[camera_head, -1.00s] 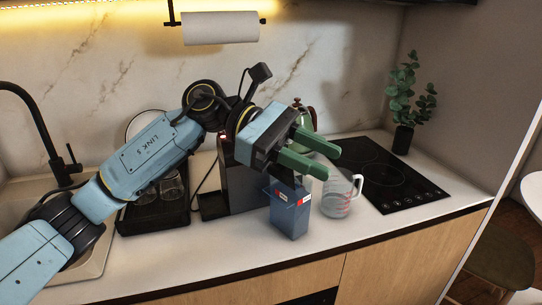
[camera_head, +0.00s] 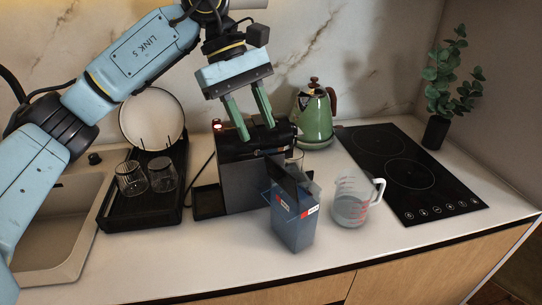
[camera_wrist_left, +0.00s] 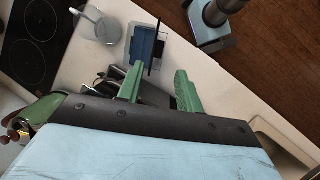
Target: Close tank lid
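The dark coffee machine (camera_head: 240,186) stands on the counter below my left gripper. In the left wrist view the fingers (camera_wrist_left: 159,82) are also apart and hide part of the machine. I cannot tell whether they touch it.
A rack (camera_head: 118,218) with glasses and a plate is left, the cooktop (camera_head: 400,170) right.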

